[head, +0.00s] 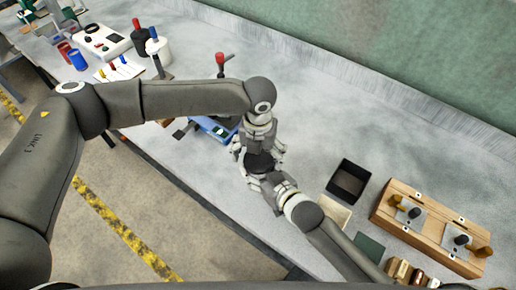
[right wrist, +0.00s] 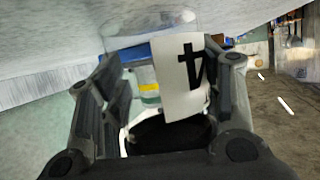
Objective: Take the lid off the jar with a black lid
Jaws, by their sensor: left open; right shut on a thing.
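The jar (right wrist: 147,75) shows in the right wrist view, upside down in the picture, with clear walls, a yellow band and a white label (right wrist: 187,80) marked 4. Its black lid (right wrist: 165,133) is at the lower middle of that view and shows as a dark disc (head: 259,163) in the head view. My right gripper (head: 263,178) is shut on the jar from the near side; its fingers flank the jar, and their exact contact is partly hidden. My left gripper (head: 257,150) is open, pointing down just above the lid; whether it touches the lid is unclear.
A blue device (head: 212,128) stands just left of the grippers, partly behind my left arm. A black open box (head: 348,180) and a wooden fixture (head: 432,226) are to the right. Bottles and small items (head: 145,42) stand far left. The bench's back right is clear.

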